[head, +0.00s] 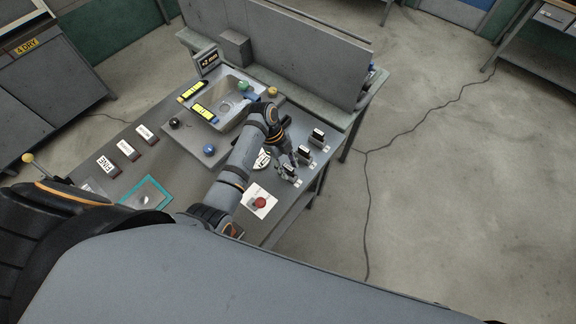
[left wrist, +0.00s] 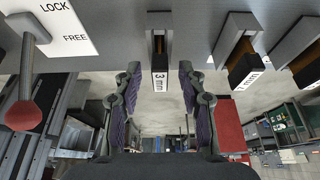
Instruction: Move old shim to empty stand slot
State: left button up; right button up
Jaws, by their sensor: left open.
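My left gripper (head: 284,163) is over the right side of the bench, by a row of stands. In the left wrist view the gripper (left wrist: 160,97) is open, its two dark fingers apart. A block labelled 3 mm (left wrist: 160,83) sits in a slot ahead, in line with the gap between the fingers. I see no contact. Two more dark blocks sit to its right: one with a partly readable label (left wrist: 244,72) and one at the picture edge (left wrist: 306,68). In the head view, dark blocks stand at the far (head: 318,135) and middle (head: 303,152) stands. I cannot tell which is the old shim.
A red-knobbed lever (left wrist: 22,114) stands by a LOCK/FREE plate (left wrist: 62,22); its red knob (head: 260,203) shows in the head view. A recessed metal basin (head: 228,98) and a +2 mm display (head: 208,59) are farther back. A tall grey panel (head: 300,50) edges the bench.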

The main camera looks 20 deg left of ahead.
pick_arm(q)
jog(key=v, duration=0.7)
jog(key=shift+r, duration=0.3)
dwell(0.3)
